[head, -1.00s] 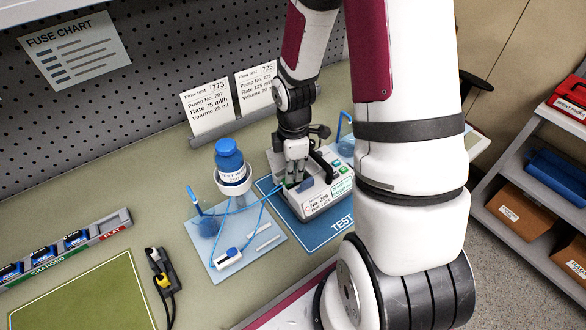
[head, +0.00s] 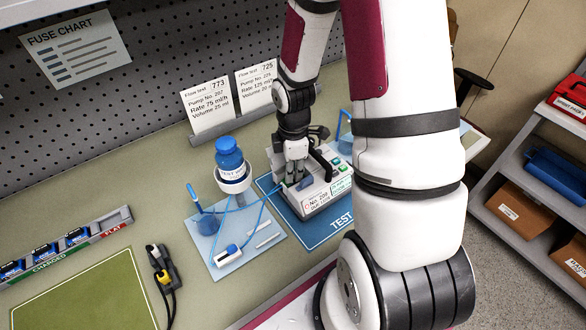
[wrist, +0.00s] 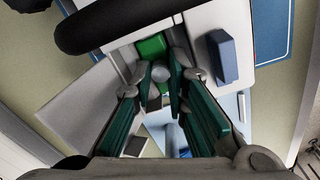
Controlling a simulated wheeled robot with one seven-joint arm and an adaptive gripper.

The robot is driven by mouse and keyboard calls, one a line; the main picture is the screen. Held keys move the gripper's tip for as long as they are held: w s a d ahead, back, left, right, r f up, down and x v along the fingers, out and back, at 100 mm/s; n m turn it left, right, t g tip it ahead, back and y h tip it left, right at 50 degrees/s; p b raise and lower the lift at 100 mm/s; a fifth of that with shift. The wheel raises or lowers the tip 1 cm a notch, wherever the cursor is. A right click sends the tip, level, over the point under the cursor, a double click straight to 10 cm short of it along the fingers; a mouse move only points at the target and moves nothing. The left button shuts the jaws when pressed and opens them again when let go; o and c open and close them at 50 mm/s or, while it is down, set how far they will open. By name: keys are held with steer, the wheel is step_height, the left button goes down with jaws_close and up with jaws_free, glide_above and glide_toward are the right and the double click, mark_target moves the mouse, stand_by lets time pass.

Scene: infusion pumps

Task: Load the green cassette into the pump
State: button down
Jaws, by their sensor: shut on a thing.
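The pump (head: 322,196) is a white box with a labelled front and green and white keys. It stands on the blue TEST mat (head: 318,236); its pale housing also shows in the wrist view (wrist: 205,22). My gripper (head: 291,182) points down at the pump's left part, its fingers shut. In the wrist view, the fingertips (wrist: 160,84) are close together at the green cassette (wrist: 152,47), which shows just beyond them. The fingers hide much of the cassette, and I cannot tell how deep it sits. A blue block (wrist: 222,55) sits on the pump beside the fingers.
A blue-capped bottle (head: 230,160) stands in a holder left of the pump. Blue tubing runs over a pale tray (head: 225,265). Two flow-test cards (head: 210,110) stand behind. A charging rack (head: 75,243) and a plug holder (head: 161,263) are at left.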

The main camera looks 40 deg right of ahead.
steer(key=c, duration=1.5)
jaws_free()
steer(key=o, duration=0.3)
steer(key=shift+o, duration=0.4)
steer(key=shift+r, duration=0.1)
steer(key=shift+r+p, duration=2.15)
steer(key=shift+r, duration=1.2)
